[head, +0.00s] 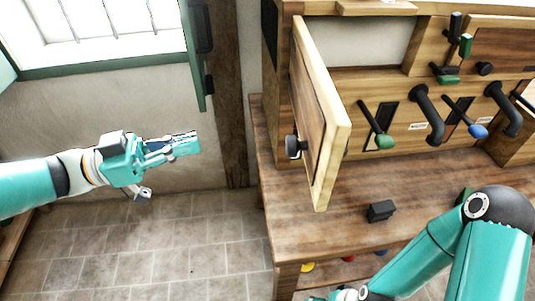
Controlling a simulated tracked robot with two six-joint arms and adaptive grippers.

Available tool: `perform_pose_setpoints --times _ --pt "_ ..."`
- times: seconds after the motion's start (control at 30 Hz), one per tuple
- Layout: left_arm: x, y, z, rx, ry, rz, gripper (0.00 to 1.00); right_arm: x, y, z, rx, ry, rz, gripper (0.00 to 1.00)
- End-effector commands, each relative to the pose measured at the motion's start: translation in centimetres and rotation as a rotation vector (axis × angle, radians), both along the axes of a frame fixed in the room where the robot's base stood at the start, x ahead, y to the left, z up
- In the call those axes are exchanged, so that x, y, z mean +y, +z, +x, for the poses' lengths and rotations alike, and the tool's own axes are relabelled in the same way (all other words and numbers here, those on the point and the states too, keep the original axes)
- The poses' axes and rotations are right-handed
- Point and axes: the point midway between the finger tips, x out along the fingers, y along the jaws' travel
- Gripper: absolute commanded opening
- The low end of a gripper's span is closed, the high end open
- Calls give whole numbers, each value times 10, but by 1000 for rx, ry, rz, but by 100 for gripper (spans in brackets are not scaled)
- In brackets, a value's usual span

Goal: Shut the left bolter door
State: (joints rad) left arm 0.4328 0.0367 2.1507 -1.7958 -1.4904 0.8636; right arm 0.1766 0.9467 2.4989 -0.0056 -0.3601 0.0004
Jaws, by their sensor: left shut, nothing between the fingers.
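The left bolter door (338,120) is a pale-framed wooden panel. It stands open, swung out from the wooden cabinet toward me, and a pale opening (360,42) shows to its right. A black knob (293,146) sits on the door's left-facing side. My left gripper (193,143) is shut and empty. It is in front of the plaster wall, to the left of the knob and clear of the door. My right gripper (338,296) is at the bottom edge, mostly cut off, so its fingers cannot be made out.
A wooden bench top (350,222) extends below the door, with a small black block (381,211) on it. Levers with green (384,142) and blue (478,131) knobs and black pipes (430,115) stand right of the door. A green window shutter (194,60) hangs above my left gripper.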

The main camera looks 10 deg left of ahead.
Motion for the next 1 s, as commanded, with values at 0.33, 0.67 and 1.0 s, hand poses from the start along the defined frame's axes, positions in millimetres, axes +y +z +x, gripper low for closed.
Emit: perform_pose_setpoints --times 0.33,0.67,1.0 --pt "-11 8 -36 -8 -124 82 0 0 -1 0 0 0 0 91" --pt "-71 10 -23 -9 -128 80 0 0 7 0 0 0 0 91" --pt "-125 10 -8 -8 -124 81 0 0 13 0 0 0 0 91"
